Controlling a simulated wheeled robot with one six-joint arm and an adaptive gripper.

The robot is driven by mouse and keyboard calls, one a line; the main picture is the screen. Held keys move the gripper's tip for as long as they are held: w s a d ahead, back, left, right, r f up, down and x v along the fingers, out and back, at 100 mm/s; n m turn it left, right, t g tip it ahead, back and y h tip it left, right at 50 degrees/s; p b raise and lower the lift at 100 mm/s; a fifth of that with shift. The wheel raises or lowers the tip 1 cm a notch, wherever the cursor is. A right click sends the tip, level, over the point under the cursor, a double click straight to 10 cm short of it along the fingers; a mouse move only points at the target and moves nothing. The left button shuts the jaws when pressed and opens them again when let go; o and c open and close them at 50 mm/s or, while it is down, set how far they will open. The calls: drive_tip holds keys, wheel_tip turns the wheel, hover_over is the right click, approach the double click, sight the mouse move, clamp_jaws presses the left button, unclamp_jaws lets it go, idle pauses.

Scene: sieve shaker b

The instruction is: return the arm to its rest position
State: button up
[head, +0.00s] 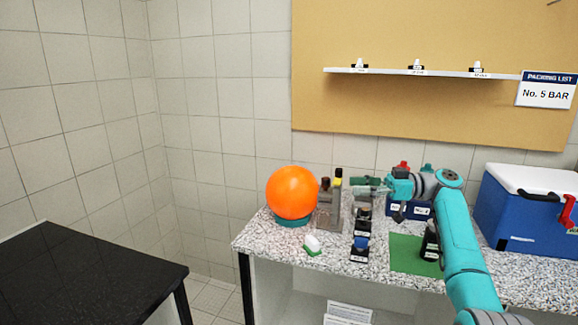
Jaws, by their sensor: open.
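My teal arm (458,235) rises from the lower right, bends at the elbow and reaches left over the bench. My gripper (358,185) is at its far end, above the back part of the bench. It looks open and empty, and its fingers are small and hard to separate from the things behind. A large orange ball-like thing (292,192) on a teal base stands to its left. A green mat (405,256) lies below the arm, with a dark labelled container (430,243) on it, partly hidden by the arm.
The speckled bench (285,247) also holds a green-and-white block (313,245), dark labelled holders (360,249), a blue bin (418,209) and a blue cooler (520,214) at right. A wall shelf (440,73) is above. A black table (85,275) stands at left.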

drive_tip(key=s+a+f+m+t+h, duration=0.1)
drive_tip(key=a+f+m+t+h, duration=0.15)
drive_tip(key=f, duration=0.85)
drive_tip(key=s+a+f+m+t+h, duration=0.15)
drive_tip(key=f+m, duration=0.25)
drive_tip(key=f, duration=0.8)
drive_tip(key=s+a+f+m+t+h, duration=0.1)
drive_tip(key=f+m+t, duration=0.15)
drive_tip(key=f, duration=0.85)
drive_tip(key=s+f+m+t+h, duration=0.2)
drive_tip(key=s+f+m+h, duration=0.4)
drive_tip(key=s+f, duration=1.4)
drive_tip(key=s+d+f+m+t+h, duration=0.1)
drive_tip(key=s+h, duration=0.1)
drive_tip(key=s, duration=0.6)
drive_tip(key=s+d+f+m+h, duration=0.1)
drive_tip(key=s+h, duration=0.1)
drive_tip(key=s, duration=0.6)
drive_tip(key=s+d+f+m+t+h, duration=0.1)
drive_tip(key=s+d+h, duration=0.1)
drive_tip(key=s, duration=0.7)
drive_tip(key=s+r+t, duration=0.1)
drive_tip(key=s+r, duration=0.8)
drive_tip(key=r, duration=0.3)
drive_tip(key=s+d+r+n+t+h, duration=0.1)
drive_tip(key=s+r+t, duration=0.1)
drive_tip(key=s+r, duration=0.7)
wheel_tip(320, 180, up, 3)
drive_tip(key=shift+s+r, duration=0.1)
drive_tip(key=shift+s, duration=0.2)
